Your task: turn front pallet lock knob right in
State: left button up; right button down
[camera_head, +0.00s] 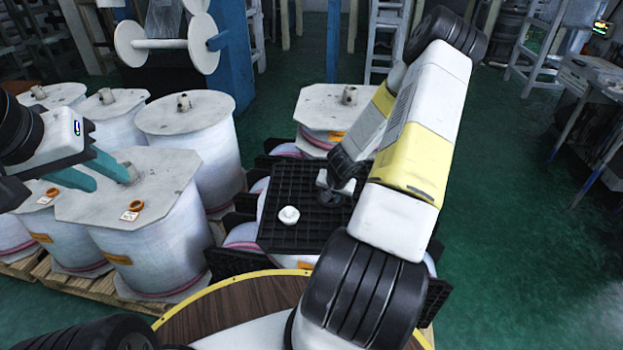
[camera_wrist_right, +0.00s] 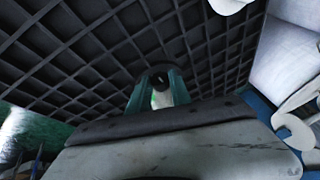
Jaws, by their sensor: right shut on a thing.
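The black gridded pallet (camera_head: 275,185) lies on top of the rolls in the middle of the head view. A white round lock knob (camera_head: 289,215) stands on its left part, with no gripper near it. My right arm reaches over the pallet, and my right gripper (camera_head: 332,190) points down at its right part. In the right wrist view, the teal fingers of the right gripper (camera_wrist_right: 156,92) are shut on a small knob (camera_wrist_right: 160,80), mostly hidden between them. My left gripper (camera_head: 100,175) has its teal fingers apart above a white octagonal roll lid (camera_head: 165,175), near its core stub.
Several wrapped film rolls (camera_head: 200,125) stand on wooden pallets at the left. A brown round top with a yellow edge (camera_head: 230,300) is in front. A spool stand (camera_head: 170,45) is behind, and a bench (camera_head: 600,75) at the far right. Green floor is free at the right.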

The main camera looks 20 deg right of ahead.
jog(key=shift+s+d+f+m+t+y, duration=0.15)
jog(key=shift+s+d+m+t+y, duration=0.15)
jog(key=shift+t+y, duration=0.4)
jog(key=shift+d+f+m+t+y, duration=0.15)
jog(key=shift+m+t+y, duration=0.25)
jog(key=shift+t+y, duration=0.85)
jog(key=shift+g+y, duration=0.25)
jog(key=shift+y, duration=0.2)
jog(key=c, duration=1.2)
grip_release()
jog(key=shift+o, duration=0.2)
jog(key=v, duration=0.7)
jog(key=shift+s+r, duration=0.25)
jog(key=shift+r, duration=0.05)
